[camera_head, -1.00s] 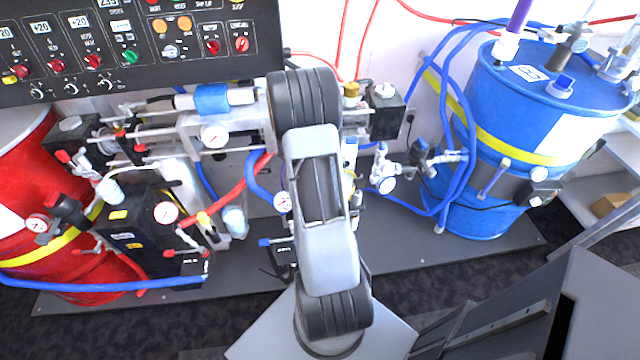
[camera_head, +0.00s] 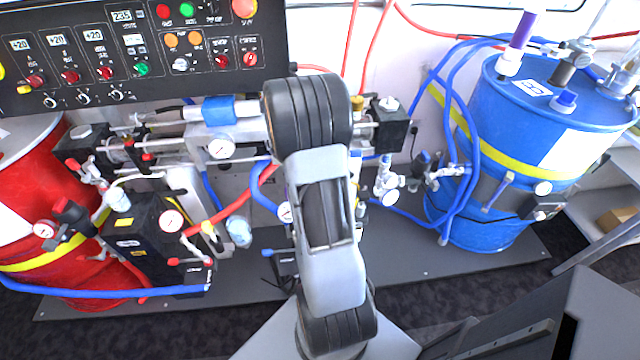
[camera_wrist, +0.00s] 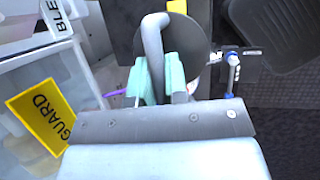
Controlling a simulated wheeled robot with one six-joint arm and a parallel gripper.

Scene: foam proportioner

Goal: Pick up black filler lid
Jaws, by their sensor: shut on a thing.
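The black filler lid (camera_wrist: 193,45) shows in the wrist view as a dark round disc at top centre, with a thick grey bent handle (camera_wrist: 154,50) across it. My gripper (camera_wrist: 158,78) has teal fingertips on both sides of this handle and is shut on it. The fingers and the metal gripper body hide the lower part of the lid. Whether the lid rests on anything under it cannot be told. In the head view, my own arm stands in the middle and hides the gripper; I cannot make out the lid there.
In the wrist view, a yellow GUARD label (camera_wrist: 42,115) and clear-walled casing lie left, and a blue-handled valve (camera_wrist: 233,60) right. In the head view, a red drum (camera_head: 40,185) stands left, a blue drum (camera_head: 500,130) right, and a control panel (camera_head: 140,60) upper left.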

